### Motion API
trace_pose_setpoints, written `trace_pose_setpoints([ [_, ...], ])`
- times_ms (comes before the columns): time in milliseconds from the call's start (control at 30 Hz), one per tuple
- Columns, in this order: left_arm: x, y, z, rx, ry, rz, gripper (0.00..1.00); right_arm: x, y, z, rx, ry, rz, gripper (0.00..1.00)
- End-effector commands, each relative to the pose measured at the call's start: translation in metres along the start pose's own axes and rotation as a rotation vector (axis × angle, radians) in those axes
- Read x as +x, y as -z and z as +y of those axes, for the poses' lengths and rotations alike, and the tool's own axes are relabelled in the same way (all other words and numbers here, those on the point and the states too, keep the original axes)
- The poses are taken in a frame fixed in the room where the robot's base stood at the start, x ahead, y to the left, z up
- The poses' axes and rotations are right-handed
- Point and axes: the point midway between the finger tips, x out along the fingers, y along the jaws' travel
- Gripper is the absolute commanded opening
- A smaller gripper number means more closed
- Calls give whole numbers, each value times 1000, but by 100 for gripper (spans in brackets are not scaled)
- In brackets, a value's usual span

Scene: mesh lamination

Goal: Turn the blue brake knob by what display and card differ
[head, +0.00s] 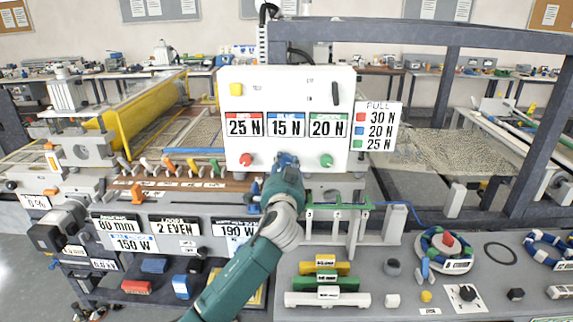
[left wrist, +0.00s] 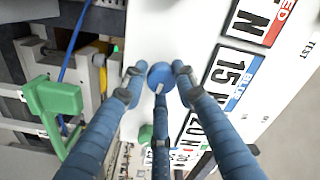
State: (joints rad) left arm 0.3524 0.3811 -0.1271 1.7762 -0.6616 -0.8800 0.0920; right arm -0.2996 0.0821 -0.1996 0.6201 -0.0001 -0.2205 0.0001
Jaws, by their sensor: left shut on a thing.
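The white panel (head: 243,92) shows 25 N under red, 15 N (head: 286,125) under blue and 20 N under green. The card (head: 379,126) beside it, headed PULL, reads red 30 N, blue 20 N, green 25 N. My left gripper (head: 286,163) is at the panel's lower middle, shut on the blue knob (left wrist: 161,75), its blue fingers around it in the left wrist view (left wrist: 158,85). In the head view the gripper hides most of this knob. The red knob (head: 246,160) is to its left, the green knob (head: 327,160) to its right. My right gripper is out of view.
A green bracket (head: 337,207) stands right below the panel. Coloured blocks (head: 325,282) and a round reel (head: 446,250) lie on the grey bench at right. A row of coloured levers (head: 168,165) is at left. A dark frame post (head: 277,110) rises behind the panel.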

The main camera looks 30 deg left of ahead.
Motion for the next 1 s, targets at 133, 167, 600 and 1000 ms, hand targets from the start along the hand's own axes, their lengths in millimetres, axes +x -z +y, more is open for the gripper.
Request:
trace_pose_setpoints([
  [133,0,-8,4,3,-6,-17,2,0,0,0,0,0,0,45],
  [167,0,-8,4,3,-6,-17,2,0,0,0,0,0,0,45],
  [600,-2,-3,2,-1,-2,-6,45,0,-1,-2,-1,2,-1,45],
  [1000,-70,-4,2,-4,-6,-8,45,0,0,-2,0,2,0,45],
])
